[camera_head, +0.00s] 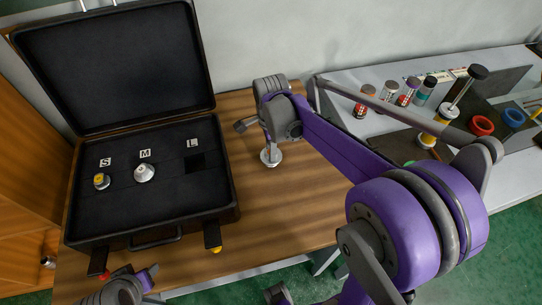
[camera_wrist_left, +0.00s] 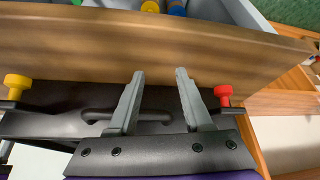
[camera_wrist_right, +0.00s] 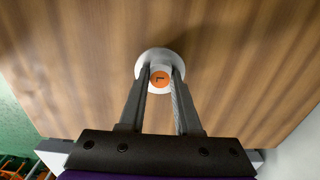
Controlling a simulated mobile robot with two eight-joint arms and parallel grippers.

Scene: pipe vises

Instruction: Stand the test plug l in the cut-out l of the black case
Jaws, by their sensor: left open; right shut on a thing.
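The test plug l (camera_head: 271,157) has a pale round base. In the right wrist view its orange top (camera_wrist_right: 160,78) bears an L. My right gripper (camera_head: 269,142) is shut on it, pointing down over the wooden bench right of the case; I cannot tell if the base touches the wood. The black case (camera_head: 150,222) is open, lid leaning back. Its cut-out l (camera_head: 195,163) is an empty dark square below the L label (camera_head: 192,143). My left gripper (camera_wrist_left: 160,74) is open and empty near the case's front handle (camera_wrist_left: 155,115).
A yellow-topped plug (camera_head: 101,181) stands below the S label and a pale plug (camera_head: 144,173) below the M label. Yellow (camera_head: 213,239) and red (camera_head: 98,275) latches stick out at the case front.

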